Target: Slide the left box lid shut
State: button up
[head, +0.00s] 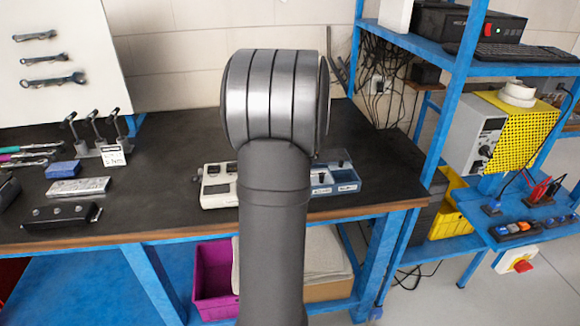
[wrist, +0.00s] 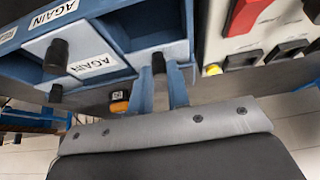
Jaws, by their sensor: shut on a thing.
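The blue box (head: 335,192) stands on the dark bench in the head view, its left part hidden behind my arm. It also shows in the wrist view (wrist: 108,22), with pale lids and "AGAIN" labels. My gripper (wrist: 160,82) is shut on the black knob (wrist: 158,62) of the left lid (wrist: 178,50), the lid nearest the grey device. A dark opening shows beside this lid, so the left compartment is partly uncovered. The other lid (wrist: 105,48) has its own black knob (wrist: 56,55). My gripper is hidden behind the arm in the head view.
The grey device (head: 215,199) with red and black buttons stands close beside the box, and its red button (wrist: 248,14) shows in the wrist view. Metal blocks (head: 78,187) and tools lie at the bench's left. A blue shelf post (head: 447,110) rises at the right.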

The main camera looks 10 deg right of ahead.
jog(key=shift+s, duration=2.9)
jog(key=o, duration=0.7)
jog(key=shift+c, duration=0.2)
jog(key=shift+r, duration=0.1)
notch_tip(320, 180, up, 7)
notch_tip(320, 180, down, 7)
jog(key=shift+f, duration=0.2)
jog(key=shift+w+r, duration=0.1)
jog(key=shift+w, duration=0.75)
